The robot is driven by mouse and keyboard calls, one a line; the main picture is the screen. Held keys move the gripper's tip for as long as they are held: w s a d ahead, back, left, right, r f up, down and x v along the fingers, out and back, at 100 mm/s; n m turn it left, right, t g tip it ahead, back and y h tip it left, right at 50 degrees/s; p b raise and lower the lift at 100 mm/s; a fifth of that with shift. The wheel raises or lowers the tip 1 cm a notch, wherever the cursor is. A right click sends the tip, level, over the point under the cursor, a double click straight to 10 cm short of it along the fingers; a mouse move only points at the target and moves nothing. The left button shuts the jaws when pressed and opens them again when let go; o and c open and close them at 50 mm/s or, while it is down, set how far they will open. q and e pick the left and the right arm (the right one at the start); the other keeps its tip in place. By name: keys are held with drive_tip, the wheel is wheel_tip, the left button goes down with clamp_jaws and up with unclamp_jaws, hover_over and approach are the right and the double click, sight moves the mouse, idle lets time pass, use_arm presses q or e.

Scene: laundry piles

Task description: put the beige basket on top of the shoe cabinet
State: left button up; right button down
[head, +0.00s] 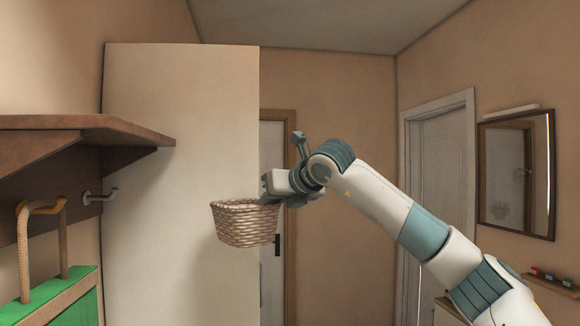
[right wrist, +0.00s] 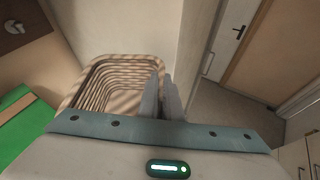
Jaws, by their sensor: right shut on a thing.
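The beige woven basket (head: 245,224) hangs in the air in front of a tall white panel, about upright. My right gripper (head: 268,196) is shut on its right rim. In the right wrist view the basket (right wrist: 100,92) shows its open top, left of the fingers (right wrist: 161,88), and its inside looks empty. I cannot tell for sure which piece is the shoe cabinet. A low pale cabinet front (head: 446,309) shows partly behind my right arm, at the bottom of the head view. My left gripper is not in view.
A brown wall shelf (head: 70,124) with a hook juts in at the left, above a green item (head: 60,302) with a handle. The tall white panel (head: 180,120) stands behind the basket. A mirror (head: 516,172) and a small ledge with coloured items (head: 553,279) are at right.

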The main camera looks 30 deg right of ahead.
drive_tip(key=s+a+f+n+g+y, duration=0.1)
drive_tip(key=s+a+f+n+y, duration=0.15)
drive_tip(key=f, duration=0.75)
drive_tip(key=s+a+f+n+g+y, duration=0.15)
drive_tip(key=a+f, duration=0.25)
drive_tip(key=f, duration=0.7)
drive_tip(key=s+a+f+n+g+y, duration=0.1)
drive_tip(key=a+f+n+g+y, duration=0.15)
drive_tip(key=f, duration=0.75)
drive_tip(key=s+d+f+n+y, duration=0.1)
drive_tip(key=s+d+f, duration=0.2)
drive_tip(key=s+f, duration=0.75)
drive_tip(key=s+d+f+n+y, duration=0.1)
drive_tip(key=s+d+f, duration=0.1)
drive_tip(key=s+f, duration=0.85)
drive_tip(key=s+a+f+b, duration=0.4)
drive_tip(key=a+f+b, duration=0.1)
drive_tip(key=f+b, duration=0.3)
drive_tip(key=shift+s+a, duration=0.3)
drive_tip(key=shift+d, duration=0.1)
